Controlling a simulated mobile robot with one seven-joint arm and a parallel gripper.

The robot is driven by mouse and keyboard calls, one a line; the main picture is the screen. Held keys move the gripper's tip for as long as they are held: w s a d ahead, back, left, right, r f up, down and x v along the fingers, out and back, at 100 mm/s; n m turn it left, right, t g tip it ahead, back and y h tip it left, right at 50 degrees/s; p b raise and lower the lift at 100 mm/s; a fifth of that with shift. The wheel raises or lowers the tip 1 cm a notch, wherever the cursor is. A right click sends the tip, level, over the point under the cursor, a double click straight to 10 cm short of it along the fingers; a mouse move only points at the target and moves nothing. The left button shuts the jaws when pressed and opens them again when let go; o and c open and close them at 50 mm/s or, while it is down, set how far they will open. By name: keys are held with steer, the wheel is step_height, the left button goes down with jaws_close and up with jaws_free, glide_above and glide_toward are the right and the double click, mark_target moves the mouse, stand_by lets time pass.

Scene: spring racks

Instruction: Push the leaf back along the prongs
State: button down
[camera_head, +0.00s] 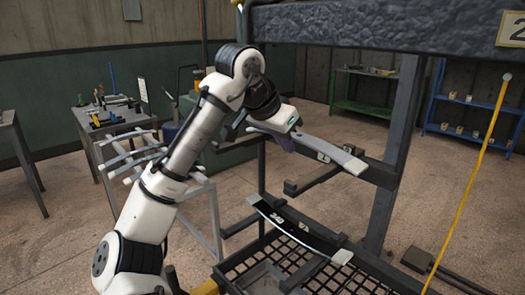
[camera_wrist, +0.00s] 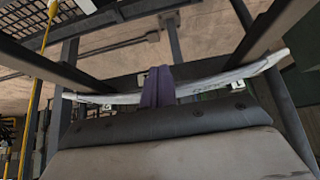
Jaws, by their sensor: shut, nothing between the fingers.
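The grey leaf (camera_head: 338,154) lies across the upper prongs (camera_head: 312,179) of the rack in the head view. In the wrist view the leaf (camera_wrist: 215,87) runs across the picture, its right end higher than its left, over two dark bars. My gripper (camera_head: 287,145) is at the leaf's middle in the head view. Its purple fingers (camera_wrist: 158,84) are shut with nothing between them and overlap the leaf's middle in the wrist view. I cannot tell whether they touch it. The fingers hide a short part of the leaf.
A dark leaf with pale ends (camera_head: 300,230) lies on the lower level, above a mesh shelf (camera_head: 262,275). A rack post (camera_head: 397,150) stands right of the upper leaf. A yellow pole (camera_head: 468,190) is further right. A tool table (camera_head: 110,125) stands behind left.

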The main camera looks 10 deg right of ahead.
steer(key=s+a, duration=0.1)
steer(key=a, duration=0.1)
steer(key=s+a, duration=0.2)
steer(key=shift+a, duration=0.15)
stand_by(0.4)
